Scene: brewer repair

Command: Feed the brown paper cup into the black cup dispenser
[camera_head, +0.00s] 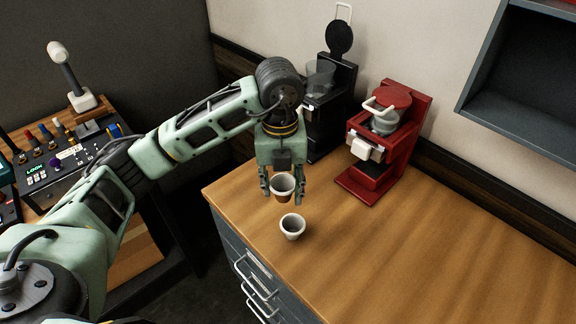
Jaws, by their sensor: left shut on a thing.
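My left gripper (283,192) points down over the wooden counter and is shut on a brown paper cup (283,197). The cup is upright with its pale open mouth up, held above the counter near its front left edge. The black cup dispenser (323,128), a black machine, stands behind the gripper against the wall. Its round black lid (339,37) is raised, and a clear container (320,79) sits at its top. My left arm hides part of its left side. My right gripper is not in view.
A pale cup (292,227) stands on the counter (420,250) just below the held cup. A red machine (396,150) stands right of the black one. A dark shelf (525,75) hangs at upper right. The counter's right part is clear. A control panel (62,165) is at far left.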

